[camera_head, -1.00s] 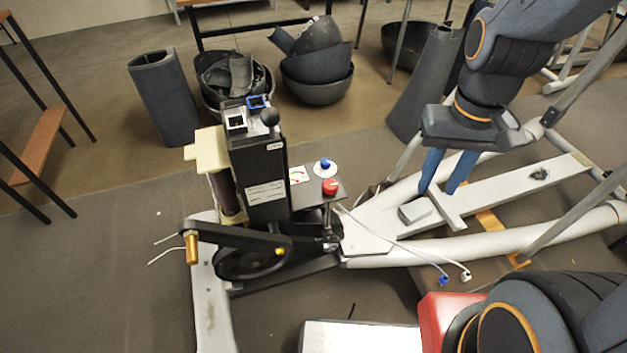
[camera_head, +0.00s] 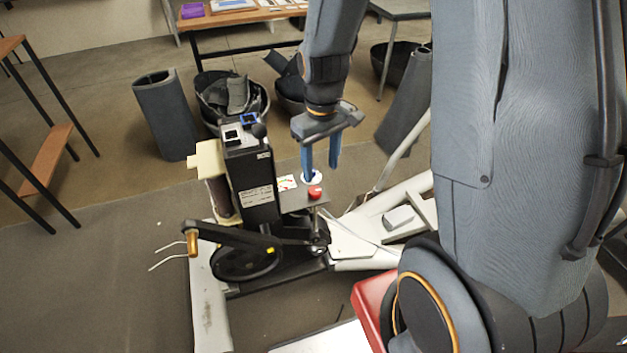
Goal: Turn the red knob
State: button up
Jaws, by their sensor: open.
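A crank arm with a brass handle (camera_head: 193,243) sticks out left of the box. White frame tubes (camera_head: 352,253) run right. A dark bin (camera_head: 168,118) and bowls stand behind. My own arm blocks most of the right side.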

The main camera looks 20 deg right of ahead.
aim_at(315, 190)
jog(key=w+f+n+p, duration=0.1)
jog(key=w+f, duration=0.1)
jog(key=w+f+n+p, duration=0.1)
jog(key=w+f, duration=0.1)
jog(key=w+f+n+p, duration=0.1)
jog(key=w+f+p, duration=0.1)
jog(key=shift+w+d+f, duration=0.1)
jog(key=shift+d+f, duration=0.25)
jog(key=shift+f, duration=0.05)
jog(key=shift+w+f+p, duration=0.1)
jog(key=shift+f+p, duration=0.8)
jog(key=shift+f, duration=3.1)
jog(key=c, duration=1)
jog(key=shift+c, duration=0.2)
